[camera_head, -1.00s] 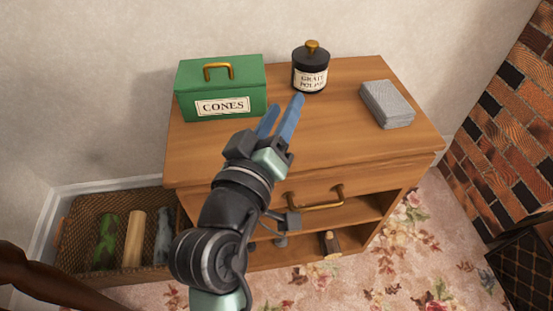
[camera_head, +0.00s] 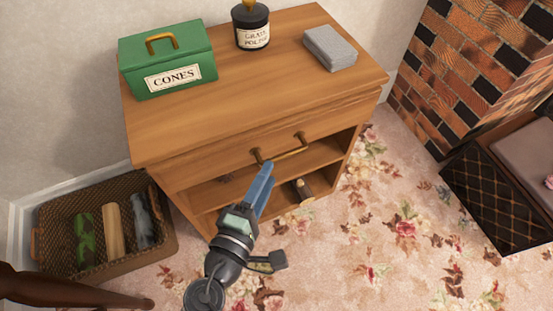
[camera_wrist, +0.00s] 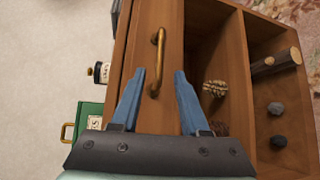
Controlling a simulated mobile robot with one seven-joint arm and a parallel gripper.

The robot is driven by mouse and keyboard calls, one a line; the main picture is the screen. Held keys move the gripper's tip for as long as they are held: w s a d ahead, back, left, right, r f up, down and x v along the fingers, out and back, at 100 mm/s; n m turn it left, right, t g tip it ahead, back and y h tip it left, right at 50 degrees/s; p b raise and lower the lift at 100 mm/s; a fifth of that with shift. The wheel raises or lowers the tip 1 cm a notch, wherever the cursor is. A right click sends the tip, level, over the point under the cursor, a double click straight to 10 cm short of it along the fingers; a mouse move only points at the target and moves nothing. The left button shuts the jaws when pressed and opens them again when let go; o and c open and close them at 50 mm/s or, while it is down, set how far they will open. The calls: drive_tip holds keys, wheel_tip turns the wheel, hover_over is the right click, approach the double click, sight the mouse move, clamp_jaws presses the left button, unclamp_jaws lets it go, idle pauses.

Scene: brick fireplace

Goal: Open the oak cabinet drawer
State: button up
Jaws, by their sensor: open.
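The oak cabinet (camera_head: 240,100) stands against the wall. Its top drawer (camera_head: 222,160) is shut and has a curved brass handle (camera_head: 285,152). The drawer front also shows in the wrist view (camera_wrist: 160,30), with the brass handle (camera_wrist: 157,62) just beyond my fingers and turned upright in that picture. My gripper (camera_head: 263,180) is open and empty, with two blue fingers pointing at the left part of the handle. In the wrist view my gripper (camera_wrist: 160,75) has its fingers spread to either side, and the handle lies nearer the left finger. I see no contact with the handle.
Open shelves below hold a log (camera_head: 302,190). A wicker basket (camera_head: 105,225) is at left. Flowered carpet (camera_head: 400,215) lies clear at right.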

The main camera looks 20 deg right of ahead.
sight(277, 158)
drive_tip(key=b+x, duration=0.1)
drive_tip(key=x, duration=0.4)
drive_tip(key=shift+w+d, duration=0.3)
clamp_jaws()
idle(1.1)
